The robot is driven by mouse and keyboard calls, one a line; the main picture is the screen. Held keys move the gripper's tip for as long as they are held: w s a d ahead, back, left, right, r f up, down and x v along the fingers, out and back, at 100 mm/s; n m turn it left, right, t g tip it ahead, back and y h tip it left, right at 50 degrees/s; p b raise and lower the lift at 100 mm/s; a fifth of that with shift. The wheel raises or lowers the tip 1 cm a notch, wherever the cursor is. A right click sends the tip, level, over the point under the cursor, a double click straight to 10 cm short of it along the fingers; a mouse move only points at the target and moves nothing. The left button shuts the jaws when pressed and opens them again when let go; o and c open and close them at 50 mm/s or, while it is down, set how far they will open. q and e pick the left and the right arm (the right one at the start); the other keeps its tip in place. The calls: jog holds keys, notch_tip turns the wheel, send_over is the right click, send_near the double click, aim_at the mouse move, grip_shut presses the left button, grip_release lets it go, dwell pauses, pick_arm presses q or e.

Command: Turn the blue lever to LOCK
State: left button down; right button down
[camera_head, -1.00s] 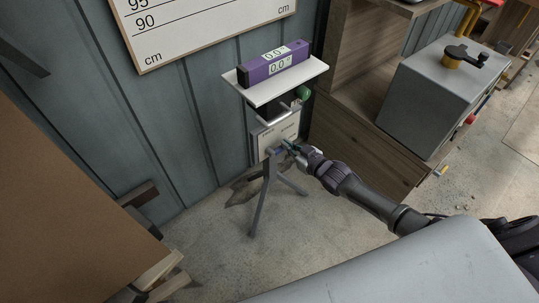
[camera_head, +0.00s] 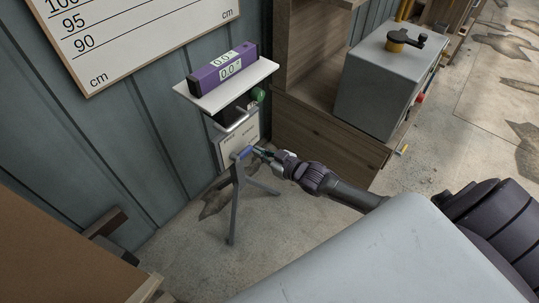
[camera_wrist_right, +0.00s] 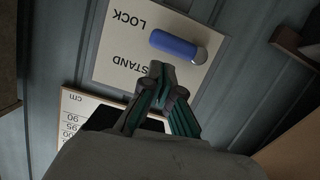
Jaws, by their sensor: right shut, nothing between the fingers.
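The blue lever (camera_wrist_right: 174,43) has a grey round end (camera_wrist_right: 199,56) and sits on a pale plate (camera_wrist_right: 108,42) marked LOCK and STAND. In the right wrist view its blue end points left, roughly between the two words. In the head view the lever (camera_head: 244,152) shows small at the front of the tripod stand (camera_head: 237,205). My right gripper (camera_wrist_right: 158,76) is shut and empty. Its tips are close to the lever, just below it in the wrist view; I cannot tell whether they touch. It also shows in the head view (camera_head: 259,150). My left gripper is not in view.
A white shelf (camera_head: 262,72) above the plate carries a purple level (camera_head: 205,82) with displays reading 0.0. A measuring board (camera_head: 150,40) is on the wall. A wooden cabinet (camera_head: 310,125) and a grey box (camera_head: 375,95) stand right. The floor between is mostly clear.

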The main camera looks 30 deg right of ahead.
jog(key=v, duration=0.8)
jog(key=shift+s, duration=0.1)
